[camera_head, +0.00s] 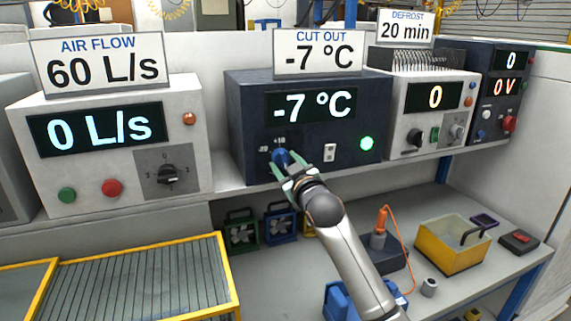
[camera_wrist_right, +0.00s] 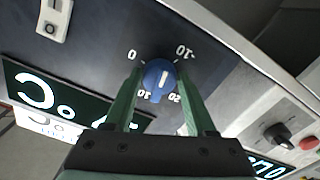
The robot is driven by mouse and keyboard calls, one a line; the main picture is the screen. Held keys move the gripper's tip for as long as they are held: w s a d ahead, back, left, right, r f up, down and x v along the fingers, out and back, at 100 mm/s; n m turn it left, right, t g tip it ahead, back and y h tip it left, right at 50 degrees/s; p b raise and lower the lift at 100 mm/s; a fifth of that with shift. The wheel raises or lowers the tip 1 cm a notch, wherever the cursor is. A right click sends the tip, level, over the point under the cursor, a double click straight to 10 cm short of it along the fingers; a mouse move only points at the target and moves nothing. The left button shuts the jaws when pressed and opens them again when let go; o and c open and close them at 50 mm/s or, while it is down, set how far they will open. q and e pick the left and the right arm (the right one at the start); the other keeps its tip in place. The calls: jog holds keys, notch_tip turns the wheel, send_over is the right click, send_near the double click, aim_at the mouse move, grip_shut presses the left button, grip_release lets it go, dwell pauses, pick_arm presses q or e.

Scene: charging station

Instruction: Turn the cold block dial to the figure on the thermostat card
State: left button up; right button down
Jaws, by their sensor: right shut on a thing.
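The cold block is a dark blue box (camera_head: 245,120) with a lit display (camera_head: 310,104) that reads -7 °C. A white card (camera_head: 319,52) on top of it reads CUT OUT -7 °C. The blue dial (camera_head: 281,157) is at the box's lower left; it also shows in the right wrist view (camera_wrist_right: 159,84). Its white mark there points up, between the 0 and -10 labels. My right gripper (camera_head: 287,166) is shut on the dial, one green finger on each side. Its fingers partly hide the dial in the head view. My left gripper is out of view.
A green lamp (camera_head: 367,143) glows and a white switch (camera_head: 330,152) sits right of the dial. An AIR FLOW unit (camera_head: 100,180) stands left, a DEFROST unit (camera_head: 400,120) right. Below are a bench (camera_head: 260,285) with a yellow bin (camera_head: 450,247) and fans.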

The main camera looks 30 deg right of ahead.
dwell(0.4)
jog(key=shift+c, duration=1.1)
grip_release()
jog(key=shift+s, duration=0.1)
jog(key=b+v, duration=0.2)
jog(key=v, duration=1)
jog(key=shift+s+a, duration=0.1)
jog(key=shift+s, duration=0.05)
